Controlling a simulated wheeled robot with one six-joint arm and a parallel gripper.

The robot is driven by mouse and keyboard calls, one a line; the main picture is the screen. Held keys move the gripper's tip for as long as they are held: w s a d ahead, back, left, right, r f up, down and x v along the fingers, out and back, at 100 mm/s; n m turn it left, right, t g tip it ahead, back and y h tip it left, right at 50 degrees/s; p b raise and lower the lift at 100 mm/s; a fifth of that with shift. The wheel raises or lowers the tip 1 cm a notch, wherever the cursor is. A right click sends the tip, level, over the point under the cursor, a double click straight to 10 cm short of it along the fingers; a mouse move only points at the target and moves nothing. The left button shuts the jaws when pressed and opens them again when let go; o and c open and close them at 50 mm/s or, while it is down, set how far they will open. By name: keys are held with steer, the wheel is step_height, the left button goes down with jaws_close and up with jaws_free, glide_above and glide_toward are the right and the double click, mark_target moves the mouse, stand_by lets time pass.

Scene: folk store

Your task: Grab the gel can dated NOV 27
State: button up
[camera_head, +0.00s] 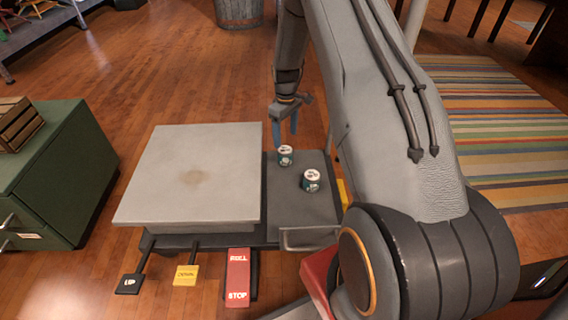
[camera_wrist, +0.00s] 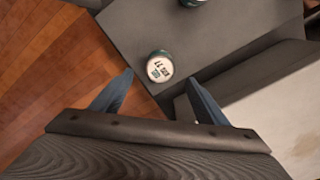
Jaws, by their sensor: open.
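Two small green gel cans with white printed lids stand upright on a dark grey platform (camera_head: 290,205). The farther can (camera_head: 285,156) is smaller in the head view, and the nearer can (camera_head: 311,181) stands to its right. My gripper (camera_head: 285,125) hangs above and just beyond the farther can, open and empty. In the wrist view, one can (camera_wrist: 159,68) shows its lid ahead of and between my two spread fingers (camera_wrist: 160,95). Its lid print is too small to read surely. The other can (camera_wrist: 193,2) is cut off at the top edge there.
A raised light grey slab (camera_head: 190,175) adjoins the platform on the left. Pedals marked UP (camera_head: 128,284), DOWN (camera_head: 185,275) and ROLL STOP (camera_head: 238,275) stick out in front. A green cabinet (camera_head: 60,175) stands left, and a striped rug (camera_head: 490,120) lies right.

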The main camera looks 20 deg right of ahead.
mark_target(285, 149)
steer(key=shift+w+d+f+b, duration=0.1)
steer(key=shift+w+f+b, duration=0.05)
steer(key=shift+f, duration=0.35)
steer(key=shift+w+d+f+b, duration=0.1)
steer(key=shift+f+b, duration=0.05)
steer(key=shift+f, duration=0.35)
steer(key=shift+s+a+f+b, duration=0.15)
steer(key=shift+f+b, duration=0.85)
steer(key=shift+f, duration=0.75)
steer(key=shift+s+a+f+b, duration=0.15)
steer(key=shift+f+b, duration=0.85)
steer(key=shift+f, duration=0.75)
steer(key=shift+w+r, duration=0.1)
steer(key=c, duration=1.2)
